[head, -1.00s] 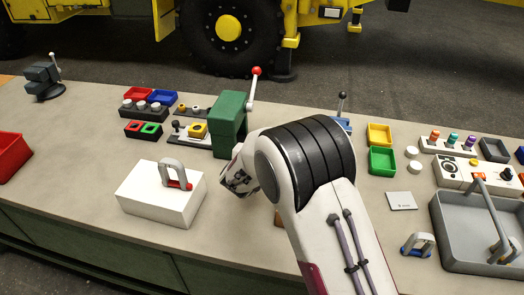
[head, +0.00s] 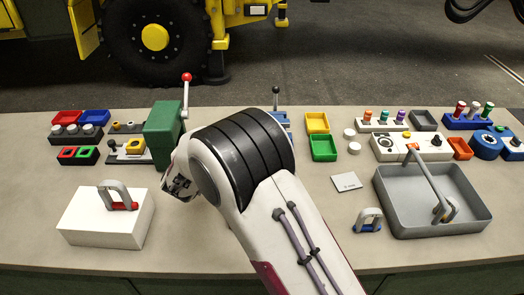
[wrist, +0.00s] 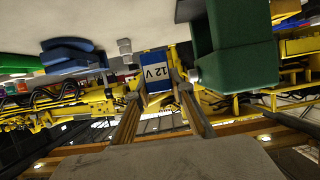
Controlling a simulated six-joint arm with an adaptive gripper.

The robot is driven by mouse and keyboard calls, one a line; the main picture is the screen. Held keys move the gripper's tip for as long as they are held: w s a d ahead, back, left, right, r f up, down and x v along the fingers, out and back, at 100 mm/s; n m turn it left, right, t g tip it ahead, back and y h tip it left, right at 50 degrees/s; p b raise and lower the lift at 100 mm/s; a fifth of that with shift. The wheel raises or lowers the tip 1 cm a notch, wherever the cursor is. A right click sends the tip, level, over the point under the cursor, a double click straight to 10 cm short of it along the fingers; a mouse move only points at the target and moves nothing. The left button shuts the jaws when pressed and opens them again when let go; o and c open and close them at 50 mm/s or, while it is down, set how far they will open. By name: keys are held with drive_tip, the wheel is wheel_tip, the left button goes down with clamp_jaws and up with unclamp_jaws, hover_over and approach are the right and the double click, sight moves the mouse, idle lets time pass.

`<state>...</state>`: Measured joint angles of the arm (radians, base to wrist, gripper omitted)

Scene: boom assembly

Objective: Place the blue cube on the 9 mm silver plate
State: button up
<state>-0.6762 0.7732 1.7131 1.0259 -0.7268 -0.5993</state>
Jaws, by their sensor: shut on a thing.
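In the wrist view, my gripper (wrist: 160,82) is shut on a blue cube (wrist: 155,60) with a white "12 V" label, its fingers on either side. In the head view, my gripper (head: 180,184) is beside the green vise-like block (head: 163,132), partly hidden behind my arm. The blue cube is hidden in that view. A flat silver square plate (head: 346,182) lies on the bench right of my arm, left of the grey tray. Its small print is too small to read. Nothing lies on it, and my gripper is well to its left.
A small blue-and-silver handled piece (head: 368,220) sits in front. Green (head: 323,148) and yellow (head: 317,123) bins stand behind.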

drive_tip(key=r, duration=0.6)
drive_tip(key=shift+w+d+r, duration=0.1)
drive_tip(key=shift+d+r, duration=0.05)
drive_tip(key=shift+d, duration=0.25)
drive_tip(key=s+d+m+g+h, duration=0.2)
drive_tip(key=d+m+h, duration=0.3)
drive_tip(key=d, duration=1.7)
drive_tip(key=s+d+m+g+h, duration=0.2)
drive_tip(key=d+m+h, duration=0.25)
drive_tip(key=d, duration=1.85)
drive_tip(key=shift+s+d+f, duration=0.1)
drive_tip(key=shift+f, duration=2.45)
drive_tip(key=shift+f, duration=3.15)
